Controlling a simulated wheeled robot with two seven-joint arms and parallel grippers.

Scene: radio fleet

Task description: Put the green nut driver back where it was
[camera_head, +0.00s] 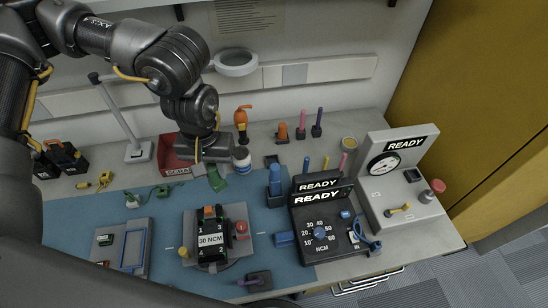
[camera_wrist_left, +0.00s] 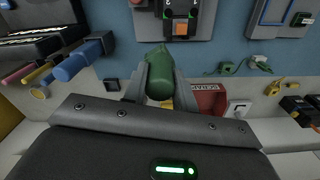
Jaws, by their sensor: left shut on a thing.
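My left gripper (camera_head: 207,168) is over the back of the blue mat, beside a red bin (camera_head: 171,153). It is shut on a green handle (camera_head: 216,179), which I take to be the green nut driver. The rest of the tool is hidden by the gripper. My right gripper is not in view.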

